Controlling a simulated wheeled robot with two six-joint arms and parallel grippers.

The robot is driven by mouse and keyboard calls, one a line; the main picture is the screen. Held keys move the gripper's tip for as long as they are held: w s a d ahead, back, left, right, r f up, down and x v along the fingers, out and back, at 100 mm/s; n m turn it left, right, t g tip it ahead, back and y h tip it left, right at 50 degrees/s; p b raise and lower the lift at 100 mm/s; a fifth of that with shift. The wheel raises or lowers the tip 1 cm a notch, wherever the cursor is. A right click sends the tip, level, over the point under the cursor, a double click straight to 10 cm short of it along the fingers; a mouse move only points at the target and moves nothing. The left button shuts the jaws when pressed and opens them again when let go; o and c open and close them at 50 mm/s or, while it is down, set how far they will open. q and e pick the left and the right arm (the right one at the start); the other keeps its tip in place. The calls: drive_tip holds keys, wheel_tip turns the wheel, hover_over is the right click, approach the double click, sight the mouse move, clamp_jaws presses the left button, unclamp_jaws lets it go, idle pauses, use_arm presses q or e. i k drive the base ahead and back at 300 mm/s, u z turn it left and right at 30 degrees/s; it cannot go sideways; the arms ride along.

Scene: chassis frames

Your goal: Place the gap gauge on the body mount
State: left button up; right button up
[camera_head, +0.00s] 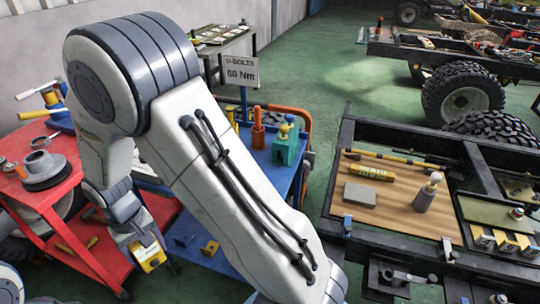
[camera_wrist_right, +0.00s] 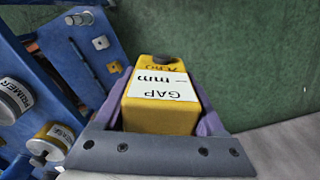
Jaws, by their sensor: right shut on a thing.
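The gap gauge (camera_wrist_right: 162,100) is a yellow block with a white label reading "GAP" and "mm" and a dark knob at its far end. My right gripper (camera_wrist_right: 160,112) is shut on it, with purple jaw pads on both sides. In the head view the right gripper (camera_head: 146,246) hangs low at the left, beside the carts, with the yellow gauge (camera_head: 152,260) at its tip. A dark bracket (camera_head: 388,276) sticks out from the near chassis rail at the right; I cannot tell whether it is the body mount. My left gripper is out of view.
A red cart (camera_head: 52,196) with tools stands at the left. A blue cart (camera_head: 258,150) with parts stands behind my arm. The chassis frame (camera_head: 344,170) carries a wooden board (camera_head: 400,205) with a grey block, yellow box and bottle. Green floor lies open behind.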

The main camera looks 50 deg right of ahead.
sight(478, 208)
drive_tip(key=u, duration=0.2)
drive_tip(key=k, duration=0.8)
drive_tip(key=z, duration=1.9)
drive_tip(key=i, duration=0.5)
